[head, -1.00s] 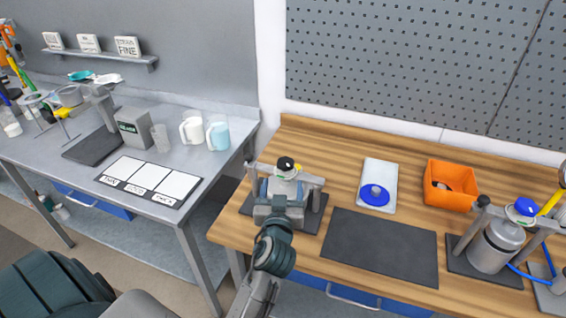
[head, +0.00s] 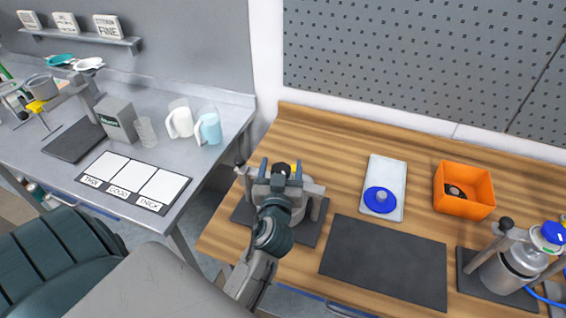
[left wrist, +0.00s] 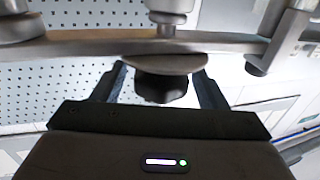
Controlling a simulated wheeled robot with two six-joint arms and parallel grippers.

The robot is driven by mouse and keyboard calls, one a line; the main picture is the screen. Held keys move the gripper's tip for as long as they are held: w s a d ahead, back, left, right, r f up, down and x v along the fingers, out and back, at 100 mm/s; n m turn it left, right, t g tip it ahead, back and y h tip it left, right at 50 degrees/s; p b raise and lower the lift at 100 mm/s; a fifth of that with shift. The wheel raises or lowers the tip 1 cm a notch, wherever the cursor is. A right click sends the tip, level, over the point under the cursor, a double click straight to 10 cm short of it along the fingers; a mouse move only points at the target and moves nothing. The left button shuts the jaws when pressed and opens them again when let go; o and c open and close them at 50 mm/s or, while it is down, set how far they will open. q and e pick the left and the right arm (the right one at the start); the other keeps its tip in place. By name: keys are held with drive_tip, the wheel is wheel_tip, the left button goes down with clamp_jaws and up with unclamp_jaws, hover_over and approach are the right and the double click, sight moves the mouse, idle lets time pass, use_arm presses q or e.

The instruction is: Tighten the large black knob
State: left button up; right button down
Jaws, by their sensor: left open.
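A black knob (head: 283,168) sits on top of the drum agitator on the left part of the wooden bench. My left gripper (head: 281,174) is open at the knob, with a finger on each side of it. In the left wrist view the knob (left wrist: 160,88) has a lobed shape and sits against a round metal disc (left wrist: 160,65). The open fingers of the left gripper (left wrist: 160,90) stand to its left and right, with visible gaps. The agitator's body (head: 307,216) is partly hidden behind my gripper and wrist. My right gripper is not in view.
A second agitator (head: 515,264) with a blue cap stands at the right. A white tray (head: 391,174) with a blue lid, an orange bin (head: 464,205) and a dark mat (head: 385,262) lie between. A grey table (head: 60,165) with cups stands at left.

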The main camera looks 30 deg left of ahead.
use_arm(q)
drive_tip(key=shift+s, duration=0.1)
drive_tip(key=c, duration=1)
drive_tip(key=shift+r+m+t+h+p, duration=0.15)
drive_tip(key=shift+m+t+h+p, duration=0.55)
drive_tip(key=shift+m+h, duration=0.65)
drive_tip(key=m+h+p, duration=0.1)
drive_tip(key=h, duration=0.2)
drive_tip(key=shift+t, duration=0.3)
drive_tip(key=shift+m+h+p, duration=0.35)
drive_tip(key=shift+m+h, duration=0.5)
drive_tip(key=shift+h, duration=0.2)
drive_tip(key=shift+f+m+h+b, duration=0.3)
drive_tip(key=shift+m+h+b, duration=0.3)
drive_tip(key=shift+h, duration=0.4)
drive_tip(key=m+h+b, duration=0.1)
drive_tip(key=h+b, duration=0.2)
drive_tip(key=shift+d+m+b, duration=0.1)
drive_tip(key=shift+m+b, duration=0.2)
drive_tip(key=shift+m, duration=0.1)
drive_tip(key=shift+r+m+h+b, duration=0.1)
drive_tip(key=shift+m+h+b, duration=0.3)
drive_tip(key=shift+h+b, duration=0.25)
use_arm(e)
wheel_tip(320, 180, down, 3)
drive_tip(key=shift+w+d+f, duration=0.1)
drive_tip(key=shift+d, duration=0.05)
use_arm(q)
drive_tip(key=shift+r, duration=0.1)
